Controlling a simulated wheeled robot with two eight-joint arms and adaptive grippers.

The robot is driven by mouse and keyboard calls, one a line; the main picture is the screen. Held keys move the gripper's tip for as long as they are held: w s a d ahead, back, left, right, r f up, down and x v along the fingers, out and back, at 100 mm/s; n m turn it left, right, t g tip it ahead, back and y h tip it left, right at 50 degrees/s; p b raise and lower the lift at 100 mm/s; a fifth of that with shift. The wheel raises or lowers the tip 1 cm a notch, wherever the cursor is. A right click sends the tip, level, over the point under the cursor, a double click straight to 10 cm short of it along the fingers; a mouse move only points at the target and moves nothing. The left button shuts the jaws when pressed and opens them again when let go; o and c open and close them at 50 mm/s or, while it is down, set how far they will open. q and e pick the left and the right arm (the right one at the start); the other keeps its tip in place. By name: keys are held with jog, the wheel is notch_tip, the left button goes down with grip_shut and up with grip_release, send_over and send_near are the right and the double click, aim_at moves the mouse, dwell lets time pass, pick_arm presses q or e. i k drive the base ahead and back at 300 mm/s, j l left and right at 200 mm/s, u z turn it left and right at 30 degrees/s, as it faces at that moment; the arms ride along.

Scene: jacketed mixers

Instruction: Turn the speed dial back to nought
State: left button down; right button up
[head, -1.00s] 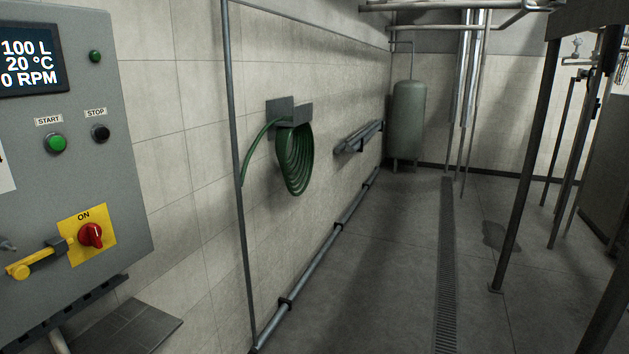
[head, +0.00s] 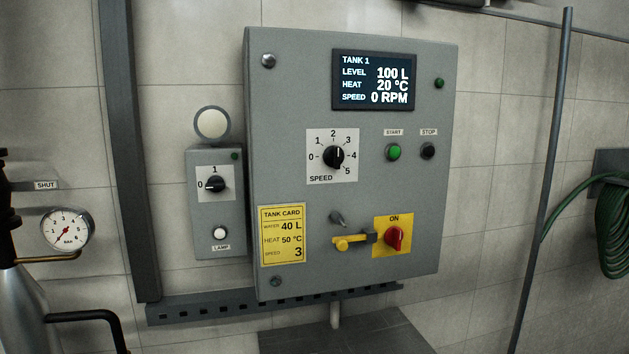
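The speed dial (head: 333,157) is a black knob on a white plate (head: 320,174) marked 0 to 5, on the grey control panel of Tank 1. Nought is at the left of the scale, 2 at the top and 5 at the lower right. The knob's grip bar with its pale line stands nearly upright; I cannot tell exactly which number it points to. The display (head: 374,80) above reads level 100 L, heat 20 °C, speed 0 RPM. Neither of my grippers is in view.
Right of the dial are the green start button (head: 393,152) and black stop button (head: 428,151). Below are a red switch (head: 394,239) at ON and a yellow tank card (head: 283,235). A small lamp box (head: 217,225) is left of the panel. A green hose (head: 613,225) hangs right.

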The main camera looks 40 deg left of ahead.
aim_at(333, 156)
jog(key=u, duration=1.2)
